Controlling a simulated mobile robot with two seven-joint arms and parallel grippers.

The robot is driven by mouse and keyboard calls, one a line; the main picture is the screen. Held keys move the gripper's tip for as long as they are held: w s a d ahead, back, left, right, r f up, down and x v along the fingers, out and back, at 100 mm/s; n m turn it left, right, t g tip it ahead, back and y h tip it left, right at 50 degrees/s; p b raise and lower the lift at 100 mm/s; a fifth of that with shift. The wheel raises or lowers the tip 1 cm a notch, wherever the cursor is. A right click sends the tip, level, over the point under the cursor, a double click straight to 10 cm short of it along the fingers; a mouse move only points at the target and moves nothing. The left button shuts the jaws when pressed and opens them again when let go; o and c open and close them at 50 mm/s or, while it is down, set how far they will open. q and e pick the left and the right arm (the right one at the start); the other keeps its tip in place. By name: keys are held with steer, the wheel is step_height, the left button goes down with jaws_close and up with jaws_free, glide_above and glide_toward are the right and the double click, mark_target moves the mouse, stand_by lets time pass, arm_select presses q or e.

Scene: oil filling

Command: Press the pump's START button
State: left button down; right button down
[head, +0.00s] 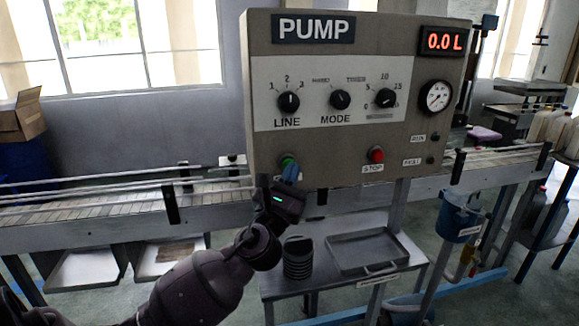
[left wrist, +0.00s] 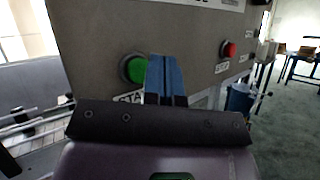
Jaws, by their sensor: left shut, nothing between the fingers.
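The pump panel (head: 215,150) is not used as a point here.THINGS: The grey pump control box (head: 350,45) stands upright, headed PUMP, with a display reading 0.0 L. The green START button (head: 288,160) is at its lower left, and it also shows in the left wrist view (left wrist: 131,68). My left gripper (head: 290,172) is shut and empty, with its blue fingertips just below and right of the green button. In the left wrist view the fingers (left wrist: 164,75) partly overlap the button's right edge; I cannot tell whether they touch. The red STOP button (head: 376,155) is to the right. My right gripper is not in view.
LINE (head: 288,102) and MODE (head: 340,99) knobs, another knob and a gauge (head: 436,97) are on the box. A conveyor (head: 100,207) runs behind. Below is a table with a metal tray (head: 365,250) and a dark ribbed container (head: 298,260). A blue canister (head: 460,217) hangs at the right.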

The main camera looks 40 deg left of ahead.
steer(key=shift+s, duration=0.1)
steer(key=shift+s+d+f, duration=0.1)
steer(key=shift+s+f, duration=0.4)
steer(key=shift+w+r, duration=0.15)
arm_select(q)
steer(key=shift+w+a, duration=0.3)
steer(key=shift+a, duration=0.05)
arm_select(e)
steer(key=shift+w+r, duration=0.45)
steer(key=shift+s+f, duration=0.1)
